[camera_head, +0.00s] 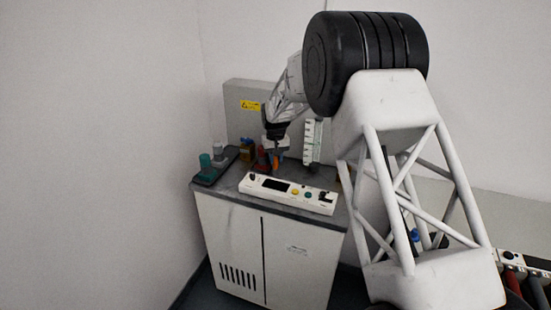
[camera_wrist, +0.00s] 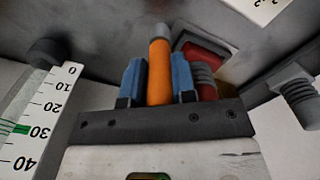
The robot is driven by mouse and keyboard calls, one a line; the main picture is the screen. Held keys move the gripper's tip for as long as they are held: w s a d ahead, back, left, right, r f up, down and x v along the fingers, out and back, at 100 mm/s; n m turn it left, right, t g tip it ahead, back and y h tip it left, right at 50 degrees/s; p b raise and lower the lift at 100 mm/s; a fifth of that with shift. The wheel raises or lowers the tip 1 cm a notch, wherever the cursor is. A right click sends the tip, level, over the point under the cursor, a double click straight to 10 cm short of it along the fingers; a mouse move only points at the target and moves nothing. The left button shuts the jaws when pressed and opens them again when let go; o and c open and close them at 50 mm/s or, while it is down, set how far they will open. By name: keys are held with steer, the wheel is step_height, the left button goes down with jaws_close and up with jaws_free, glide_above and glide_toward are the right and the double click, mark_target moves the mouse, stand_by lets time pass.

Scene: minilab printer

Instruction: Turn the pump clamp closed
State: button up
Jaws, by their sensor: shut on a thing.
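My gripper (camera_head: 275,158) is over the top of the grey-topped cabinet, behind the white control panel. In the wrist view, its two blue fingers (camera_wrist: 158,80) are shut on an orange handle (camera_wrist: 160,72) with a grey end, which appears to be the pump clamp's handle. The handle stands between the fingers, pointing up in the picture. A red block (camera_wrist: 203,52) with a grey ribbed part is just right of the fingers. In the head view, the orange handle is small beneath the gripper, and the clamp's angle cannot be told.
The white control panel (camera_head: 289,193) with buttons lies along the cabinet's front edge. Green-capped and amber bottles (camera_head: 247,150) stand at the left. A marked scale (camera_wrist: 38,120) is left of my gripper in the wrist view. A grey back panel rises behind.

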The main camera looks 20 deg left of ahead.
steer(key=n, duration=0.5)
steer(key=shift+r+n, duration=0.1)
steer(key=shift+n, duration=0.3)
steer(key=o, duration=0.9)
steer(key=shift+o, duration=0.2)
steer(key=shift+r, duration=3.85)
